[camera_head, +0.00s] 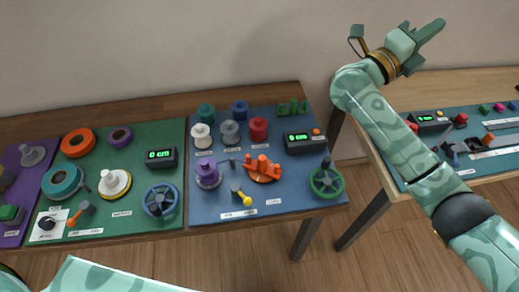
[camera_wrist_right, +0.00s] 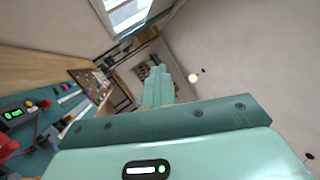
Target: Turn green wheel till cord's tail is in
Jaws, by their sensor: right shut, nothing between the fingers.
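My left gripper is out of view.
Spools, an orange winder (camera_head: 262,168) and a yellow-tipped lever (camera_head: 241,195) share the blue board. A green board (camera_head: 120,225) with a blue wheel (camera_head: 160,201) lies left. Another table (camera_head: 440,90) stands right, beyond a gap. The air around the green wheel is clear.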

